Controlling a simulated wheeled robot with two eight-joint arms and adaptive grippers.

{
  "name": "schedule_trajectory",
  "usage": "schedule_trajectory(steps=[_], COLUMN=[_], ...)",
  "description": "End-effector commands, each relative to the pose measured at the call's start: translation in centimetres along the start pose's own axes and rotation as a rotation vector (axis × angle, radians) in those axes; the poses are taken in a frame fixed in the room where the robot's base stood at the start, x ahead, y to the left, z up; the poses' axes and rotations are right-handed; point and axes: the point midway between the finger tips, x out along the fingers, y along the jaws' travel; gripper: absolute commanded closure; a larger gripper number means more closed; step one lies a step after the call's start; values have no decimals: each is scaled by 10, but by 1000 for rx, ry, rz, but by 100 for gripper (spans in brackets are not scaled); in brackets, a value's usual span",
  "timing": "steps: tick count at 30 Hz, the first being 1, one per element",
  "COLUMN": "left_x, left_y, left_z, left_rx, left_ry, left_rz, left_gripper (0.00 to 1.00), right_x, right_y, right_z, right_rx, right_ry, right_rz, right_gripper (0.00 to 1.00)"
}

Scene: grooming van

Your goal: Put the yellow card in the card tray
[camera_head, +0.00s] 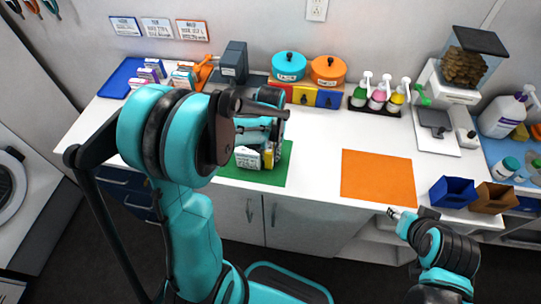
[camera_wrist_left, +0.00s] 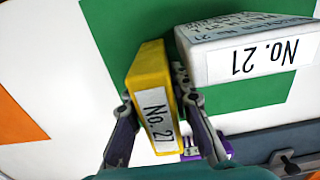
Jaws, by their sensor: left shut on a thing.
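In the head view the yellow card (camera_head: 268,158) shows low over the green mat (camera_head: 232,176), partly hidden by my arm. A white "No. 21" box (camera_wrist_left: 250,50) is close beside it, also in the head view (camera_head: 246,158). I cannot tell whether the card touches the mat. No tray is clearly marked as the card tray. My right gripper (camera_head: 396,214) is by the counter's front edge, its jaws too small to judge.
A blue tray (camera_head: 116,82) lies at the left, near several small boxes. An orange mat (camera_head: 375,178) lies bare to the right. A blue bin (camera_head: 452,192) and a brown bin (camera_head: 492,198) stand at the front right. Pots, pump bottles and a dispenser line the back.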

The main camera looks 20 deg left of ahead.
Motion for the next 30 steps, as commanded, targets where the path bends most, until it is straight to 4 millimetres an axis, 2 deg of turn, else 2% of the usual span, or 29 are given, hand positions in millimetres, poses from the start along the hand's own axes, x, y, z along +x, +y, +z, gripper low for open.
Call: schedule_trajectory(steps=[10, 11, 12, 13, 23, 26, 30], left_x=[4, 3, 3, 2, 0, -9, -37], left_y=[0, 0, 0, 0, 0, 0, 0], left_z=[0, 0, 0, 0, 0, 0, 1], left_rx=[0, 0, 0, 0, 0, 0, 0], left_ry=[0, 0, 0, 0, 0, 0, 0], left_rz=[0, 0, 0, 0, 0, 0, 0], left_gripper=[100, 73, 63, 58, 58, 58, 58], right_x=[3, 2, 2, 2, 0, -4, -12], right_y=[0, 0, 0, 0, 0, 0, 0], right_z=[2, 2, 1, 1, 0, -3, -9], right_rx=[0, 0, 0, 0, 0, 0, 0], right_ry=[0, 0, 0, 0, 0, 0, 0], right_rz=[0, 0, 0, 0, 0, 0, 0], right_gripper=[60, 60, 60, 60, 60, 60, 60])
